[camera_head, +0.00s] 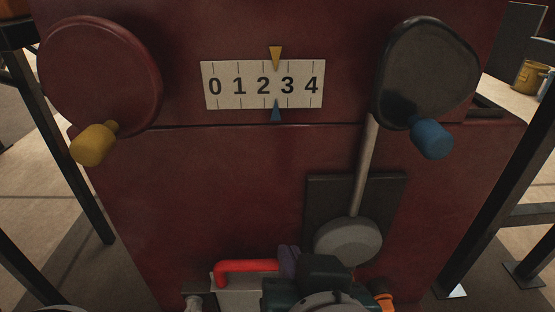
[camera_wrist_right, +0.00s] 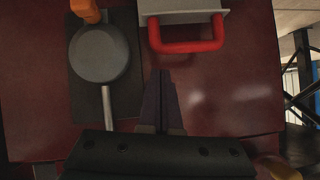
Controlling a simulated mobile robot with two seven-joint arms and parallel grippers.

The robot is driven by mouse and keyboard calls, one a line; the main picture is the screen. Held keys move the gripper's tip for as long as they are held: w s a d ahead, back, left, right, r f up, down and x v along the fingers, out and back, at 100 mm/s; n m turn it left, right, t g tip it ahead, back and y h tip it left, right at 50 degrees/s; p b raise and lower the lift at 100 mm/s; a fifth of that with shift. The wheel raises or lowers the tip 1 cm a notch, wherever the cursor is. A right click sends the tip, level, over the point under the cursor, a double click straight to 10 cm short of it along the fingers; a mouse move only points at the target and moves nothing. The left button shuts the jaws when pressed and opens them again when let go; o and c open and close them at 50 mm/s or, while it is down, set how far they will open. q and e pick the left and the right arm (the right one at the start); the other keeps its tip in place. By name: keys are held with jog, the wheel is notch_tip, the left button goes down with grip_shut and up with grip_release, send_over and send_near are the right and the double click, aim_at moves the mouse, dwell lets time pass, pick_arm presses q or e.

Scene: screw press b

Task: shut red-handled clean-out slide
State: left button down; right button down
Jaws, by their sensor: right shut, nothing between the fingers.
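The clean-out slide shows as a grey plate (camera_head: 238,298) with a red U-shaped handle (camera_head: 247,266), low on the dark red press front. In the right wrist view the handle (camera_wrist_right: 188,47) hangs from the edge of the grey plate (camera_wrist_right: 180,8). My right gripper (camera_head: 289,256) is shut and empty, just right of the handle in the head view. In the right wrist view its fingertips (camera_wrist_right: 162,76) lie close to the handle's bar, with a small gap in the picture; contact cannot be told. The slide's lower part is cut off. My left gripper is not in view.
A round grey weight (camera_head: 348,241) hangs on a rod over a dark plate, close right of my gripper. Above are a red disc (camera_head: 100,70) with a yellow knob, a 0–4 scale (camera_head: 263,84), and a black crank (camera_head: 426,72) with a blue knob (camera_head: 432,138). Dark frame legs stand both sides.

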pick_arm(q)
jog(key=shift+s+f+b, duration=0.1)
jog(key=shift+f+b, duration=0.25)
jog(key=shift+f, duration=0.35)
pick_arm(e)
jog(key=shift+w+a+f, duration=0.1)
jog(key=shift+a+f, duration=0.05)
jog(key=shift+f, duration=0.7)
